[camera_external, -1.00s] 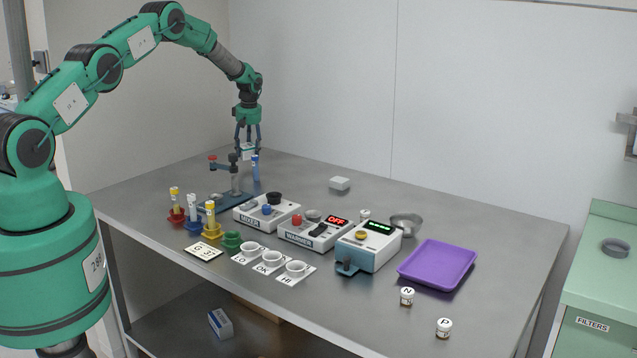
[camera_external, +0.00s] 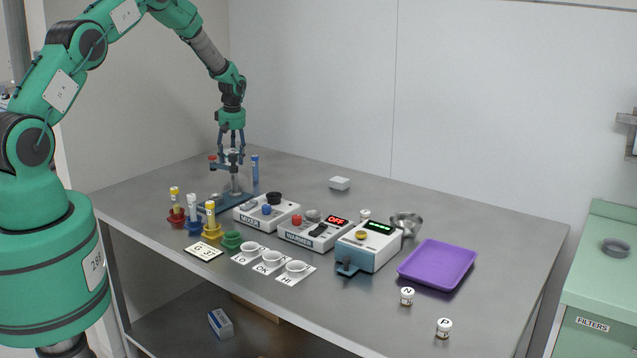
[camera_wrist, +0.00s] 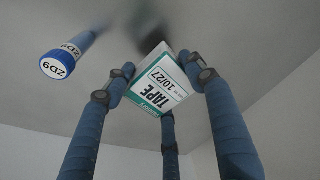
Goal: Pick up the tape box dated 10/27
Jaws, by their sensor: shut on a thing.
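The tape box (camera_wrist: 160,80) is white and green, and its label reads TAPE and 10/27 in the wrist view. My gripper (camera_wrist: 165,85) is shut on it, with blue fingers around its sides. In the external view my gripper (camera_external: 230,150) points down above the back left of the table, by the top of the clamp stand (camera_external: 234,180). The box is mostly hidden there behind the fingers and the stand. I cannot tell whether it touches the stand.
A blue-capped tube marked ZD9 (camera_wrist: 60,62) is near the fingers in the wrist view. The mixer (camera_external: 266,213), warmer (camera_external: 313,232) and colored tube holders (camera_external: 212,231) stand in front. A white box (camera_external: 339,183) lies farther right. The purple tray (camera_external: 437,264) is empty.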

